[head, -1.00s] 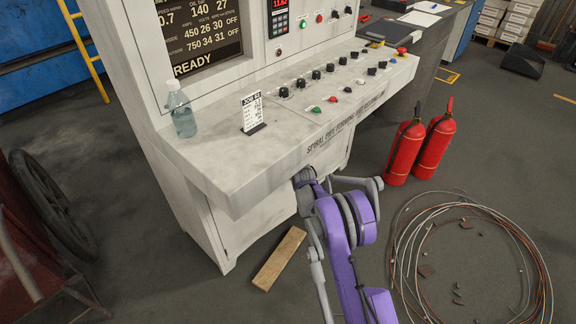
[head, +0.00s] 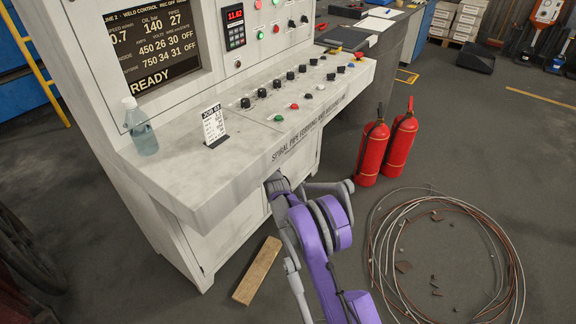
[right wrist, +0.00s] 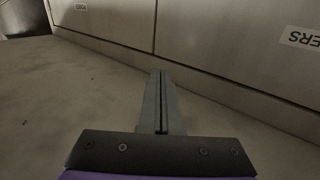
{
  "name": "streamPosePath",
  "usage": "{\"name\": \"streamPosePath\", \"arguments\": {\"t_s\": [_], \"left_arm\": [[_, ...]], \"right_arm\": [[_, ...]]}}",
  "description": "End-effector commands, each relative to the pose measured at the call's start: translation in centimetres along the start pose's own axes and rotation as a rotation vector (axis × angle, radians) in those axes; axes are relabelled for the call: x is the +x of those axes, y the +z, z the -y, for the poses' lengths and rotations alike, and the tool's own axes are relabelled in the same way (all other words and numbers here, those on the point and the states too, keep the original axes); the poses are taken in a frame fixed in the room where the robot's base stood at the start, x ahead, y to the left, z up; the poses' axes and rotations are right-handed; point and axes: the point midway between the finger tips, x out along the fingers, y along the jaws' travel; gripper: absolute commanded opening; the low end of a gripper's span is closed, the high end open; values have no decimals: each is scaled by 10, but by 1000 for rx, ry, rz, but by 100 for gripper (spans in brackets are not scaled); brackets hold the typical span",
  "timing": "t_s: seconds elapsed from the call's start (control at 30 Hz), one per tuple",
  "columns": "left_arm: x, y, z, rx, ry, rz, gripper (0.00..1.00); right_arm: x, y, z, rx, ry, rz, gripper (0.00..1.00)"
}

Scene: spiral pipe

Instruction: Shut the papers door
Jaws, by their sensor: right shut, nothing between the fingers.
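The control console (head: 190,180) has a cabinet under its sloping shelf. In the right wrist view the cabinet front shows two panels, a left one (right wrist: 110,20) and a right one (right wrist: 220,50), with a narrow seam between them. The right panel carries a partly cut-off label (right wrist: 303,38) ending in "ERS", upside down; this appears to be the papers door. The panels look flush or nearly so. My right gripper (right wrist: 158,76) is shut and empty, its tips close to the panels near the seam; contact cannot be told. In the head view the shelf hides its tips. My left gripper is out of view.
A wooden plank (head: 258,270) lies on the floor left of my right arm. Two red fire extinguishers (head: 372,152) stand to the right, with a coil of wire (head: 375,255) on the floor in front. A bottle (head: 141,130) and a job card (head: 214,125) stand on the shelf.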

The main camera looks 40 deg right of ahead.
Motion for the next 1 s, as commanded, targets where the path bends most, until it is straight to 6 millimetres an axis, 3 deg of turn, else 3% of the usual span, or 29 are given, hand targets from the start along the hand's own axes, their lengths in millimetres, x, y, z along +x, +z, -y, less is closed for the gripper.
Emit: {"name": "streamPosePath", "arguments": {"t_s": [0.3,0.5,1.0], "left_arm": [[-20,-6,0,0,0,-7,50],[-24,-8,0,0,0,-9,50],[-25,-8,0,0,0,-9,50]], "right_arm": [[-55,-3,-38,-3,1,-2,0],[-77,-1,-54,-1,0,-1,0],[-83,0,-58,0,-1,0,0]]}}
